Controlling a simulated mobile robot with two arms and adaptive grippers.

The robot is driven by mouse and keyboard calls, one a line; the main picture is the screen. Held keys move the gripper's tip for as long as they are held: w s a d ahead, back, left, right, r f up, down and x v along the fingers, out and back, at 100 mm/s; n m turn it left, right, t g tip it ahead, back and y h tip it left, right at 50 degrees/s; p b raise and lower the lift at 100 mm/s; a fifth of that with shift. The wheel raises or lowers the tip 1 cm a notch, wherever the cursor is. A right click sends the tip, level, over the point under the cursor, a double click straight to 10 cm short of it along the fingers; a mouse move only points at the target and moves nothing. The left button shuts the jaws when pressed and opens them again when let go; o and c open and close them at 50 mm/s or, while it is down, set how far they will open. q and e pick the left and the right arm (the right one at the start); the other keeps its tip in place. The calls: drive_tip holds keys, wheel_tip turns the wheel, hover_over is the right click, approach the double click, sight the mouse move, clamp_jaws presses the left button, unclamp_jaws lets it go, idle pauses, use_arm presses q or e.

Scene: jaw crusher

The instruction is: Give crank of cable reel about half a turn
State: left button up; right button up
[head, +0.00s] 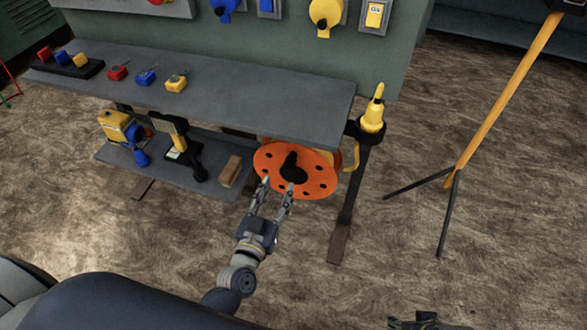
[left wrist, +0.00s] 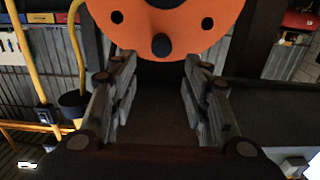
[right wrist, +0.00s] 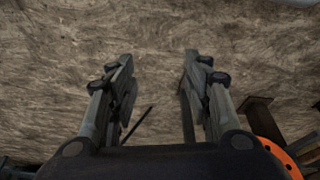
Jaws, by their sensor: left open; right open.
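The cable reel (head: 322,176) is an orange disc with dark holes at the right end of the lower shelf. Its black crank (head: 291,165) sits at the disc's middle, with a knob toward the lower right. My left gripper (head: 276,184) is open just in front of the disc's lower part, near the crank knob. In the left wrist view the disc (left wrist: 182,30) fills the top, and the dark knob (left wrist: 161,45) shows between and beyond the open fingers, not gripped. My right gripper (right wrist: 157,58) is open and empty over the floor; the reel's edge (right wrist: 275,155) shows at lower right.
The reel is below a grey bench top (head: 230,95). A table leg (head: 348,200) and a yellow lamp-like object (head: 373,110) stand to its right. A brown block (head: 230,170) lies to its left. A yellow tripod pole (head: 505,95) stands farther right.

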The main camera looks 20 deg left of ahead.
sight(287, 166)
use_arm(q)
drive_tip(key=w+b, duration=0.1)
drive_tip(key=w, duration=0.9)
drive_tip(key=shift+d+r, duration=0.1)
drive_tip(key=shift+w, duration=0.45)
use_arm(e)
drive_tip(key=v, duration=0.6)
drive_tip(key=shift+r, duration=0.3)
drive_tip(key=shift+w, duration=0.15)
use_arm(q)
clamp_jaws()
use_arm(e)
drive_tip(key=shift+d, duration=0.1)
